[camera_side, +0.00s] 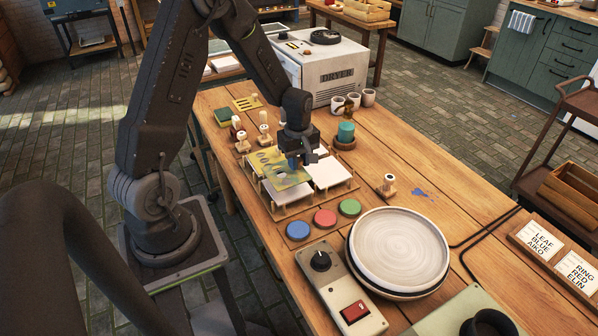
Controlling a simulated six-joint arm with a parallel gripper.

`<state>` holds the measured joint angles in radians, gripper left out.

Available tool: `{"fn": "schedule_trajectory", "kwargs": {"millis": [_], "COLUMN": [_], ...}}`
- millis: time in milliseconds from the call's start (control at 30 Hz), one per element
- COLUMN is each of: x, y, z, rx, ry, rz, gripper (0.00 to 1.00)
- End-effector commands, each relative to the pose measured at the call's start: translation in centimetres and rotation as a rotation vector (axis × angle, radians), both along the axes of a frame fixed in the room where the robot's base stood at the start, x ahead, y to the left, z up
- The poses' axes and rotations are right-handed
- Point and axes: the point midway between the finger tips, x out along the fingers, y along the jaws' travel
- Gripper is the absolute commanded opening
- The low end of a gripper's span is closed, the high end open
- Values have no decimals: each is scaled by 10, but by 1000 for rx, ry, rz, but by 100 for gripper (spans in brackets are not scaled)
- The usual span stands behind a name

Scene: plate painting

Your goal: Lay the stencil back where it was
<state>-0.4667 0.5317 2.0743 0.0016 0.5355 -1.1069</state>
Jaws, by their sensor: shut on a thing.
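My gripper (303,161) is shut on a yellow-green stencil (283,176) with cut-outs and bluish smears. The stencil is over the wooden rack (283,211) in the middle of the table, among white tiles. Whether it touches the rack or hangs just above it, I cannot tell. A white tile (325,173) shows to its right and another white tile (287,195) in front of it. A yellow slotted stencil (247,103) lies farther back on the table, near a green block (225,117).
Stamps with wooden handles (264,135) stand left of the rack. A teal-topped pot (345,134) stands to its right. Blue (298,230), red (324,219) and green (349,207) pads lie in front, near a large round plate (400,247). A dryer (320,72) stands behind.

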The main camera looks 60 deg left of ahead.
Motion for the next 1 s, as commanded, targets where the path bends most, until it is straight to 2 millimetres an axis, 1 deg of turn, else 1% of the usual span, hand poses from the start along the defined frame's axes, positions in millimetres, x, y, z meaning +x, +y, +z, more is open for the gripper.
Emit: {"fn": "schedule_trajectory", "kwargs": {"millis": [67, 200, 300, 400, 600, 733, 767, 1000], "x": [1, 0, 1, 1, 1, 1, 1, 1], "y": [-1, -2, -1, -1, -1, -1, -1, -1], "z": [-5, -26, -37, -41, -41, -44, -44, -44], "rx": [-1, -3, -3, -1, -1, -2, -2, -2], "ry": [2, 4, 3, -1, -2, 0, 0, -1], "rz": [0, 1, 0, 0, 0, 0, 0, 0], "gripper": [0, 0, 0, 0, 0, 0, 27, 50]}}
